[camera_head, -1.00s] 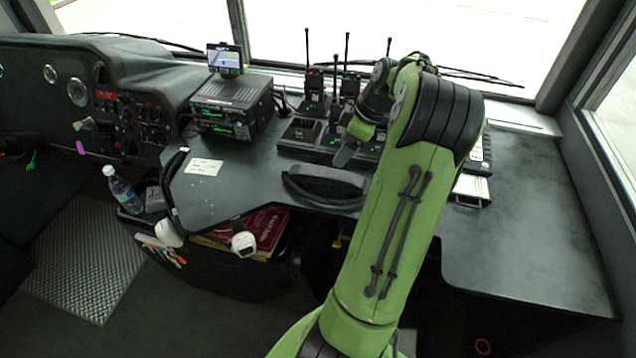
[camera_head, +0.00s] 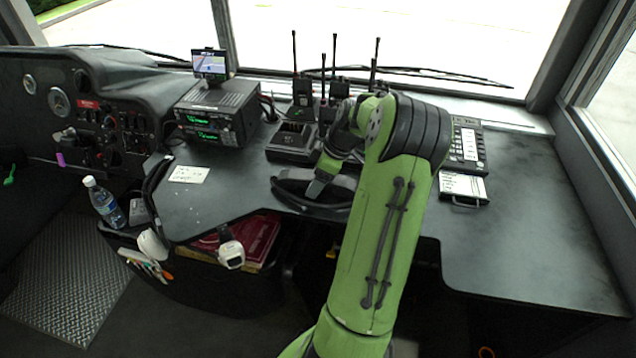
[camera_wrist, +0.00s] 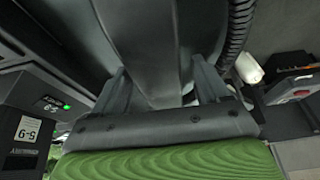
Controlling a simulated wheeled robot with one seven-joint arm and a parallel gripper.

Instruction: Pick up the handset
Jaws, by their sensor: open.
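A dark curved piece (camera_head: 295,190), which looks like the handset, lies near the front edge of the black desk. My gripper (camera_head: 318,186) is right over it, pointing down, and my arm hides its right part. In the wrist view, the two fingers of my gripper (camera_wrist: 160,88) stand apart, and a dark grey tapered form (camera_wrist: 150,45) fills the space between them. I cannot tell whether the fingers touch it. A black coiled cord (camera_wrist: 236,28) runs beside it on the right.
A radio unit with a screen (camera_head: 215,112) is at the left. A keypad phone (camera_head: 468,145) is at the right. The desk's right end (camera_head: 530,220) is clear.

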